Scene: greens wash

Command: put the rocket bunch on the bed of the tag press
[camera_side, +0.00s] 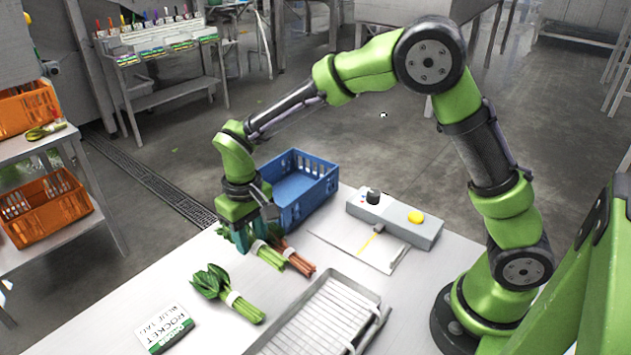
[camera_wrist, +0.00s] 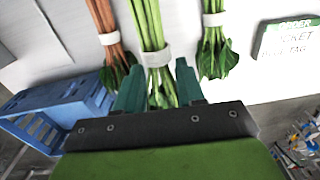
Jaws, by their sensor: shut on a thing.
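Three tied bunches lie on the table. My gripper (camera_side: 244,238) is shut on the middle, pale green-stemmed bunch (camera_side: 268,256), just below its white band. In the wrist view my fingers (camera_wrist: 158,82) stand either side of this bunch (camera_wrist: 150,25). Its leaves are mostly hidden, and I cannot tell for sure that it is rocket. A red-stemmed bunch (camera_side: 297,262) lies to its right and a broad-leaved green bunch (camera_side: 228,292) to its left. The tag press (camera_side: 395,215) has a black knob, a yellow button and a flat pale bed (camera_side: 350,236) with a yellow strip.
An order card (camera_side: 166,328) reading rocket and blue tag lies at the left. A blue crate (camera_side: 302,188) stands behind the gripper. A wire-racked metal tray (camera_side: 325,318) is at the front. Orange crates (camera_side: 45,215) sit on a shelf at far left.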

